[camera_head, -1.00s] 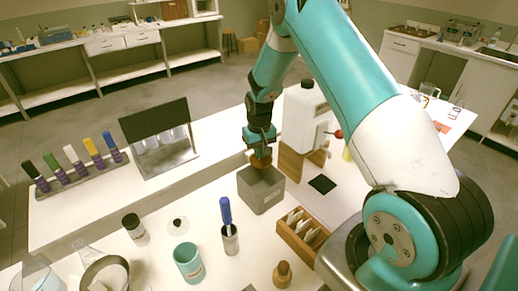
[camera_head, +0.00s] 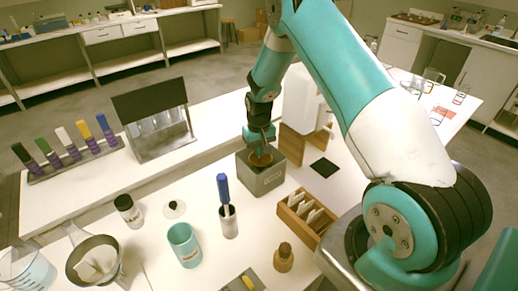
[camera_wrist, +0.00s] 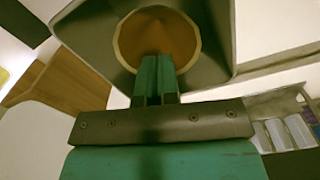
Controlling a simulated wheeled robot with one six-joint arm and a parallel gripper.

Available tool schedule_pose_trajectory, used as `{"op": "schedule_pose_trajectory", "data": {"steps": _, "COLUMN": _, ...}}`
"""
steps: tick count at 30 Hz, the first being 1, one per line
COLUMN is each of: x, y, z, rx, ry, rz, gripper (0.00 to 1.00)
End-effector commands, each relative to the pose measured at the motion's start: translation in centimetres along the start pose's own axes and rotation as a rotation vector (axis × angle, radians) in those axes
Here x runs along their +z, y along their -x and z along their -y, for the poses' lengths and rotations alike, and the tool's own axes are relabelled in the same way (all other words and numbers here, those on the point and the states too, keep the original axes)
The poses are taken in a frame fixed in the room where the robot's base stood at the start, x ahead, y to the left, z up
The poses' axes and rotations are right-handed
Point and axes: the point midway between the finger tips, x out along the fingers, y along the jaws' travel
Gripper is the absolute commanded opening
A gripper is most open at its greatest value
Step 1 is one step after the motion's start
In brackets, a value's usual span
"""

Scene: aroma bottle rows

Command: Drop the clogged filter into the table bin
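The clogged filter (camera_head: 260,159), a brown cone with a paler rim, is at the mouth of the grey table bin (camera_head: 267,181) in the head view. In the wrist view the filter (camera_wrist: 157,32) shows round and brown inside the square opening of the bin (camera_wrist: 216,30). My gripper (camera_head: 261,150) points down over the bin. In the wrist view its teal fingers (camera_wrist: 156,62) are close together and overlap the near side of the filter, seemingly pinching it. The exact contact is hard to see, and the bin's floor is mostly hidden.
A white jug (camera_head: 302,98) and a brown wooden block (camera_head: 296,144) stand close behind and right of the bin. A wooden rack (camera_head: 300,217), a blue-handled tool in a holder (camera_head: 228,220) and a teal cup (camera_head: 184,245) stand in front. A black square (camera_head: 324,167) lies at right.

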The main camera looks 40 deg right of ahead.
Motion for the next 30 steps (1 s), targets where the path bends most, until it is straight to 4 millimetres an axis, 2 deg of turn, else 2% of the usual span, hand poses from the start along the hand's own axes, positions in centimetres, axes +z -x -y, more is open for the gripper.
{"op": "schedule_pose_trajectory", "data": {"steps": 7, "x": 0.0, "y": 0.0, "z": 0.0, "rx": 0.000, "ry": 0.000, "rz": 0.000, "gripper": 0.00}}
{"op": "schedule_pose_trajectory", "data": {"steps": 9, "x": 0.0, "y": 0.0, "z": 0.0, "rx": 0.000, "ry": 0.000, "rz": 0.000, "gripper": 0.18}}
{"op": "schedule_pose_trajectory", "data": {"steps": 11, "x": 0.0, "y": 0.0, "z": 0.0, "rx": 0.000, "ry": 0.000, "rz": 0.000, "gripper": 0.32}}
{"op": "schedule_pose_trajectory", "data": {"steps": 19, "x": 0.0, "y": 0.0, "z": 0.0, "rx": 0.000, "ry": 0.000, "rz": 0.000, "gripper": 0.32}}
{"op": "schedule_pose_trajectory", "data": {"steps": 23, "x": -0.1, "y": 0.8, "z": 0.0, "rx": 0.000, "ry": 0.000, "rz": -0.002, "gripper": 0.32}}
{"op": "schedule_pose_trajectory", "data": {"steps": 26, "x": -0.1, "y": 2.4, "z": 0.0, "rx": 0.000, "ry": 0.000, "rz": -0.005, "gripper": 0.32}}
{"op": "schedule_pose_trajectory", "data": {"steps": 30, "x": -0.1, "y": 5.7, "z": 0.0, "rx": 0.000, "ry": 0.000, "rz": -0.007, "gripper": 0.32}}
